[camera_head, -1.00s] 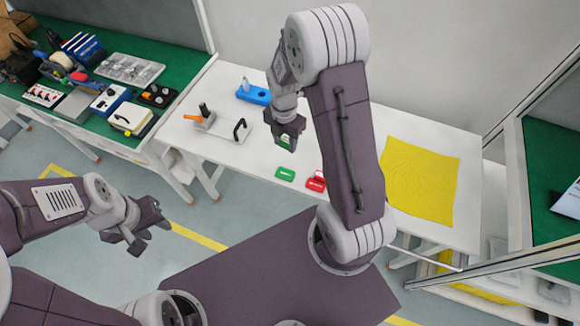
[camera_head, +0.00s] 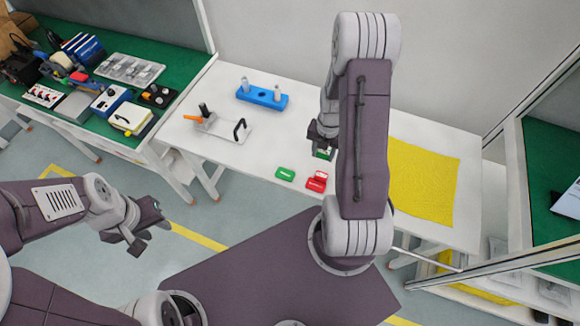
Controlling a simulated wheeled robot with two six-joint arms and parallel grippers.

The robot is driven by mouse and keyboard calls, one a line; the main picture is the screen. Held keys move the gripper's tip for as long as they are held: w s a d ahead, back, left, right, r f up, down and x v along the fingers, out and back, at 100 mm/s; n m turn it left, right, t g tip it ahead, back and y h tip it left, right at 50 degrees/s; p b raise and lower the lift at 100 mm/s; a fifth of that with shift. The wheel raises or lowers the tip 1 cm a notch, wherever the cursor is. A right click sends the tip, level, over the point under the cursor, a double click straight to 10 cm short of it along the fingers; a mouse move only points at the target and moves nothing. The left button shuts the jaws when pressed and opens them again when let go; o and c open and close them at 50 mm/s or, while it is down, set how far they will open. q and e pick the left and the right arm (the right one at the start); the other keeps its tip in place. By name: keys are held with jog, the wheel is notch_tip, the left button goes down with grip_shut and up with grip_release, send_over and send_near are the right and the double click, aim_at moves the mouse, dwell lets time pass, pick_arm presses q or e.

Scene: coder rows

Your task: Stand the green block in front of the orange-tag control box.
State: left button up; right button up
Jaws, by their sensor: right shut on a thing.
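My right gripper (camera_head: 322,137) is above the white table, right of its middle, partly behind my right arm. It is shut on a green block (camera_head: 323,153), of which only a small part shows below the fingers. A second green piece with a white mark (camera_head: 285,174) lies near the table's front edge. A red piece with a white mark (camera_head: 315,184) lies beside it, with more red just behind. I cannot make out an orange-tag control box; my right arm hides part of the table. My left gripper (camera_head: 150,235) is open and empty, left of the table over the floor.
A yellow mat (camera_head: 424,180) covers the right part. A cluttered green bench (camera_head: 88,135) stands at left.

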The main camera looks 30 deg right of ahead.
jog(key=p, duration=0.2)
send_over(289, 170)
notch_tip(289, 170, down, 7)
jog(key=shift+w+r, duration=0.1)
jog(key=shift+r, duration=0.05)
notch_tip(289, 170, down, 3)
jog(key=shift+d+r+p, duration=0.1)
jog(key=shift+p, duration=0.25)
jog(key=shift+f, duration=0.45)
jog(key=shift+f, duration=0.2)
jog(key=o, duration=1.3)
jog(key=shift+o, duration=0.2)
